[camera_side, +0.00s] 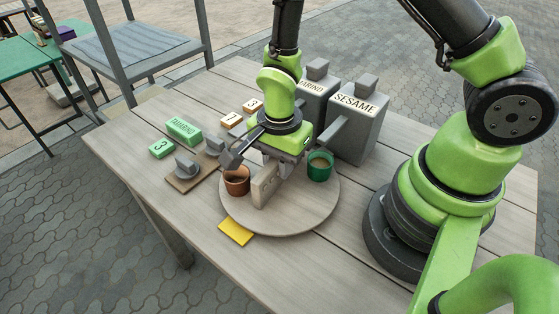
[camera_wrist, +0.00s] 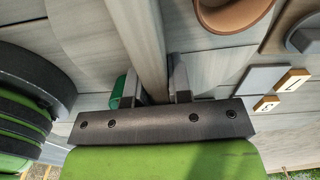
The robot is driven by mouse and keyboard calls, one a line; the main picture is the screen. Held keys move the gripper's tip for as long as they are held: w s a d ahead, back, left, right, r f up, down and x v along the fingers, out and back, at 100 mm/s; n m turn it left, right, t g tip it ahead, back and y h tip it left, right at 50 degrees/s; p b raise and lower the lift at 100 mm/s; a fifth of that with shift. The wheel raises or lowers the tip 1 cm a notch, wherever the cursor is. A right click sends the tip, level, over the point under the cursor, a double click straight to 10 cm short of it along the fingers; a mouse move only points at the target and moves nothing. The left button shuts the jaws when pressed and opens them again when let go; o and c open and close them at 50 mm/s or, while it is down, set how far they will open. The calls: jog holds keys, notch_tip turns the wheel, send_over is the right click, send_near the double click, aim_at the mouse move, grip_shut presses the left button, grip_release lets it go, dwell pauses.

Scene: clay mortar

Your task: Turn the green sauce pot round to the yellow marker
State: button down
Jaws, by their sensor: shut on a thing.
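The yellow marker (camera_side: 236,231) lies on the table at the turntable's front-left edge, apart from the green pot. An upright wooden board (camera_side: 264,187) rises near the turntable's middle. My gripper (camera_side: 284,162) points down and is shut on this board. In the wrist view, the board (camera_wrist: 143,40) runs between the fingers of my gripper (camera_wrist: 158,82). Only a sliver of the green pot (camera_wrist: 118,91) shows there, beside one finger.
A brown pot (camera_side: 237,181) stands on the turntable's left side. Grey dispensers, one labelled SESAME (camera_side: 356,125), stand behind. A small board with grey pieces (camera_side: 190,172) and labelled blocks (camera_side: 184,130) lie left. The table's front left is clear.

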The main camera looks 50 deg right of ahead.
jog(key=shift+m, duration=7.8)
jog(key=c, duration=1)
grip_release()
jog(key=shift+c, duration=0.2)
notch_tip(320, 180, up, 10)
